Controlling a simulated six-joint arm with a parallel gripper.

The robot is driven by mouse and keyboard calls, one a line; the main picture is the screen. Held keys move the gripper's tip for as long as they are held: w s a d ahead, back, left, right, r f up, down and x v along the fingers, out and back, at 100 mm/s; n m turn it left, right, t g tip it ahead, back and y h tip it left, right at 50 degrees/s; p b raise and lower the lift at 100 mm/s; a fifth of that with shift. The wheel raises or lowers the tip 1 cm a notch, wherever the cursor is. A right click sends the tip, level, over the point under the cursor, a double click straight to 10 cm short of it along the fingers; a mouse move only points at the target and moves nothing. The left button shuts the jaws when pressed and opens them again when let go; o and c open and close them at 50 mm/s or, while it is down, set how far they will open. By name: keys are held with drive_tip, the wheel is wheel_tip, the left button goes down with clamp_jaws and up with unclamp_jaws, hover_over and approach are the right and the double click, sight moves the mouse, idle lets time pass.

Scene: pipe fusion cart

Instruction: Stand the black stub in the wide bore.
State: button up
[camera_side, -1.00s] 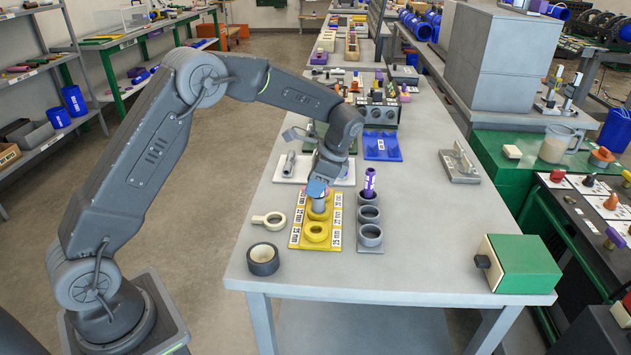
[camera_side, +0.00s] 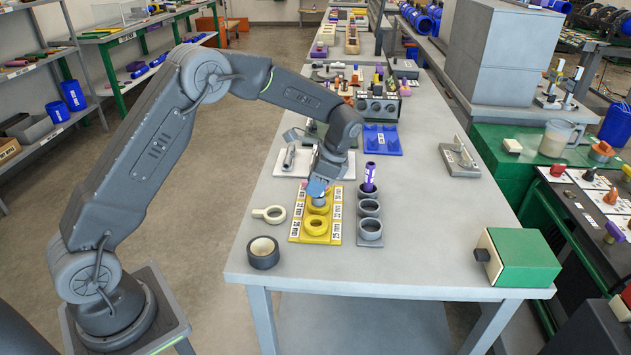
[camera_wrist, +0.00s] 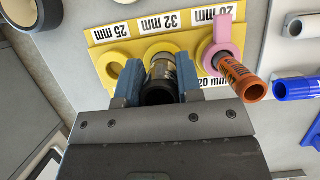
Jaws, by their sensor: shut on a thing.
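The black stub (camera_wrist: 158,93) is between the two blue fingers of my gripper (camera_wrist: 160,72) in the wrist view. The gripper is shut on it. The stub's far end is at the yellow ring marked 32 mm (camera_wrist: 163,46), the middle one on the yellow plate (camera_wrist: 102,36). It looks lined up with the bore, but I cannot tell how deep it sits. In the side view my gripper (camera_side: 318,189) is low over the middle ring (camera_side: 318,205) and hides the stub. The ring marked 25 mm (camera_wrist: 112,66) is empty.
A pink ring (camera_wrist: 222,45) with a tilted orange tube (camera_wrist: 238,78) is beside the stub. A grey rack (camera_side: 370,249) with a purple tube (camera_side: 369,176) stands to the right. A tape roll (camera_side: 263,252) and a loose ring (camera_side: 269,214) lie left.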

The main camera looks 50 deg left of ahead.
drive_tip(key=o, duration=1)
drive_tip(key=v, duration=1.3)
drive_tip(key=s+d+r+n+t+h, duration=0.1)
drive_tip(key=s+r+n+t, duration=0.1)
drive_tip(key=s+r, duration=0.55)
drive_tip(key=s+d+f+n+t+h, duration=0.1)
drive_tip(key=s+d+n+t, duration=0.1)
drive_tip(key=s, duration=0.9)
drive_tip(key=s+d+f+n+t+h, duration=0.1)
drive_tip(key=s+n+t, duration=0.3)
drive_tip(key=s, duration=0.8)
drive_tip(key=shift+d+n+t, duration=0.4)
drive_tip(key=shift+d+n, duration=0.1)
drive_tip(key=shift+d, duration=0.05)
